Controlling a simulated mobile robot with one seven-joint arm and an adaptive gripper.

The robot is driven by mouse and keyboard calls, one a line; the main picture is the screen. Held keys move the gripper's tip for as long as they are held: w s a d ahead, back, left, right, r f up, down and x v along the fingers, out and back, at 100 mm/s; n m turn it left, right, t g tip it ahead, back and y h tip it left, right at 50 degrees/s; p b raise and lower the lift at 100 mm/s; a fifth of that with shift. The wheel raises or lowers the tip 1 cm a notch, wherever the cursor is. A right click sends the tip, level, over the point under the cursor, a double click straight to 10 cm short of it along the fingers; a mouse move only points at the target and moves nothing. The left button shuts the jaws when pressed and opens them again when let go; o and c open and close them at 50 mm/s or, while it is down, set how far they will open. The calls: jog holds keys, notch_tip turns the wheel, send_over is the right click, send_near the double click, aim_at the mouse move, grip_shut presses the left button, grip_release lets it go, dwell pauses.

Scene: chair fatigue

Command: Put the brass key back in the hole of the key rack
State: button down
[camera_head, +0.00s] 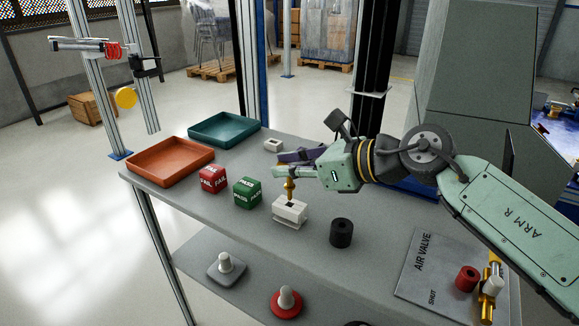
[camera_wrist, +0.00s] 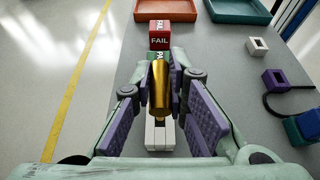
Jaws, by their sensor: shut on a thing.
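The brass key (camera_head: 290,188) is a gold, peg-like piece held upright; it also shows in the wrist view (camera_wrist: 160,88). My gripper (camera_head: 289,173) is shut on its upper part, with the purple finger pads on either side in the wrist view (camera_wrist: 162,90). Right below is a white block with a dark hole in its top (camera_head: 290,213), which looks like the key rack; it shows partly behind the key in the wrist view (camera_wrist: 160,136). The key's lower end is at the hole's mouth. I cannot tell whether it is inside.
A red FAIL cube (camera_head: 212,180) and a green PASS cube (camera_head: 247,193) stand left of the white block. A black cylinder (camera_head: 341,233) stands to its right. Orange (camera_head: 170,162) and teal (camera_head: 224,128) trays lie behind. A smaller white block (camera_head: 273,145) and a purple block (camera_wrist: 275,82) are nearby.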

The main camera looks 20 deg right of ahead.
aim_at(294, 185)
jog(key=shift+f+b, duration=2)
jog(key=shift+b, duration=0.1)
jog(key=c, duration=1.5)
grip_release()
jog(key=v, duration=0.7)
jog(key=shift+s+d+r, duration=0.1)
jog(key=shift+s+d, duration=0.1)
